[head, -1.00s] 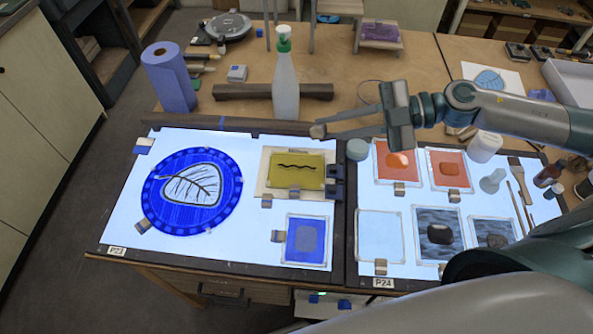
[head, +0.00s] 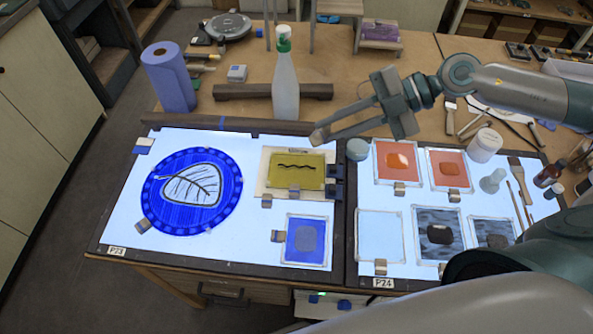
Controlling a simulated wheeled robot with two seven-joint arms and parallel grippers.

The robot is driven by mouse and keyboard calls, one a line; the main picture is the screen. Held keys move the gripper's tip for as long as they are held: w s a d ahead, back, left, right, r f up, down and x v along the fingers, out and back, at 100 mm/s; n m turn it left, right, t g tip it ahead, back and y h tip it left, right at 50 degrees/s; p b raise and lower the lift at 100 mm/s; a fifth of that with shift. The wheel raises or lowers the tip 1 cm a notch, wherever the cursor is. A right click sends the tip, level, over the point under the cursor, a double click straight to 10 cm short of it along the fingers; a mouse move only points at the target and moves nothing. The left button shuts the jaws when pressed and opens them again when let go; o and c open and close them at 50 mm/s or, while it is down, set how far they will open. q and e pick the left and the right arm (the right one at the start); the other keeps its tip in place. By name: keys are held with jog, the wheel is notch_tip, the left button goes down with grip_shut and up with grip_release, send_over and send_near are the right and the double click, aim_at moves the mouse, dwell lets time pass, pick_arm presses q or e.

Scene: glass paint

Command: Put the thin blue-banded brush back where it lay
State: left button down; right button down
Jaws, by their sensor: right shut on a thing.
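My right gripper (head: 319,134) is over the back edge of the light panels, near the gap between them. Its long grey fingers point left and are shut at their tips. The thin blue-banded brush in it hardly shows; only a small pale bit is seen at the tips, and I cannot make out the band. I cannot tell its height over the panel. Two thin brushes (head: 520,206) lie at the right of the right light panel (head: 340,262), next to a wide flat brush (head: 519,178). My left gripper is not in view.
A white spray bottle (head: 286,88) stands behind the gripper, by a dark bar (head: 235,91). A round grey-green pot (head: 357,150) and a white jar (head: 485,146) stand at the panel's back. Glass samples cover much of the panels. More tools (head: 450,117) lie at the back right.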

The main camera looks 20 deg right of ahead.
jog(key=shift+a+r+n+g+h, duration=0.1)
jog(key=shift+n+g+h, duration=0.3)
jog(key=shift+n+h, duration=0.3)
jog(key=n+h, duration=0.1)
jog(key=h, duration=0.1)
jog(key=g+h, duration=0.1)
jog(key=h, duration=0.1)
jog(key=shift+n+g, duration=0.3)
jog(key=shift+n, duration=0.1)
jog(key=shift+h, duration=0.4)
jog(key=n+h, duration=0.1)
jog(key=h, duration=0.1)
jog(key=n+h, duration=0.1)
jog(key=h, duration=0.2)
jog(key=shift+n+g+h, duration=0.3)
jog(key=shift+g, duration=0.1)
